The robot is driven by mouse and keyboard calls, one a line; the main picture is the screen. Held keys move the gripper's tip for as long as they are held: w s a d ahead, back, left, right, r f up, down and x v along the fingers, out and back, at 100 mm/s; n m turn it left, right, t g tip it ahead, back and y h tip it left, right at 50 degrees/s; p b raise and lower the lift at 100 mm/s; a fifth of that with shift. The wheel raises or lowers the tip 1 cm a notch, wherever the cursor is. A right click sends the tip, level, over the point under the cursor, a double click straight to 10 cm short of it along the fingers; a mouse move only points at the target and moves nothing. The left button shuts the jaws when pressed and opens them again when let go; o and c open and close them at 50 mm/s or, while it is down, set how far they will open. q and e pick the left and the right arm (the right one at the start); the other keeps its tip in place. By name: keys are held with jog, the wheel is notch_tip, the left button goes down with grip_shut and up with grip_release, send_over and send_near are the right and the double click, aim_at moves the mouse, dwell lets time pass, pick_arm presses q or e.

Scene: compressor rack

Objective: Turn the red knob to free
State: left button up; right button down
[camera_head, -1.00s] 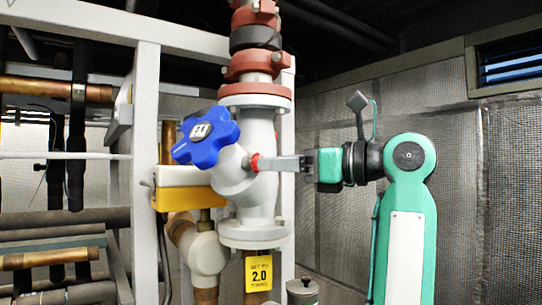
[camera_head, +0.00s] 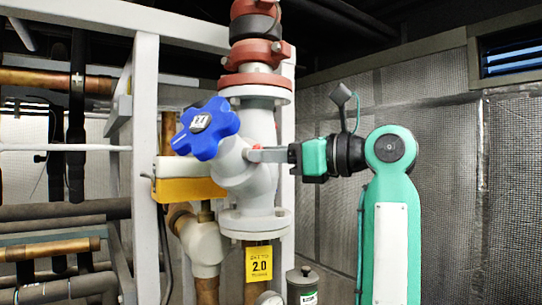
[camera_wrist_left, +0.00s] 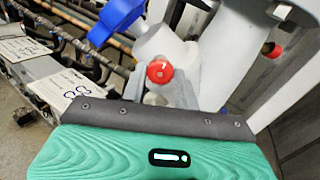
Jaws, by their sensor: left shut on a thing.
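The small red knob (camera_head: 257,147) sits on the side of a pale grey valve body (camera_head: 262,180). In the head view the fingers hide most of it. In the left wrist view the red knob (camera_wrist_left: 159,72) faces me, with a finger on either side. My left gripper (camera_head: 252,155) reaches in from the right of the head view, level, and is shut on the knob. A white mark shows on the knob's face, too small to read. My right gripper is in neither view.
A blue handwheel (camera_head: 207,128) stands left of the knob. A white frame post (camera_head: 146,170) and a yellow box (camera_head: 190,189) are further left. A yellow 2.0 tag (camera_head: 259,264) hangs below. Another red cap (camera_wrist_left: 271,49) shows in the wrist view.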

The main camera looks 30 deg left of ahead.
pick_arm(q)
jog(key=shift+n, duration=0.4)
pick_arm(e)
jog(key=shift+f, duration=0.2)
pick_arm(q)
jog(key=o, duration=1)
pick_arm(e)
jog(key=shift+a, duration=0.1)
pick_arm(q)
jog(key=d+b, duration=0.1)
jog(key=d, duration=0.3)
jog(key=w+d+b, duration=0.1)
jog(key=d, duration=0.4)
jog(key=d+b, duration=0.1)
jog(key=d, duration=0.3)
jog(key=shift+w+d, duration=0.25)
jog(key=shift+d, duration=0.15)
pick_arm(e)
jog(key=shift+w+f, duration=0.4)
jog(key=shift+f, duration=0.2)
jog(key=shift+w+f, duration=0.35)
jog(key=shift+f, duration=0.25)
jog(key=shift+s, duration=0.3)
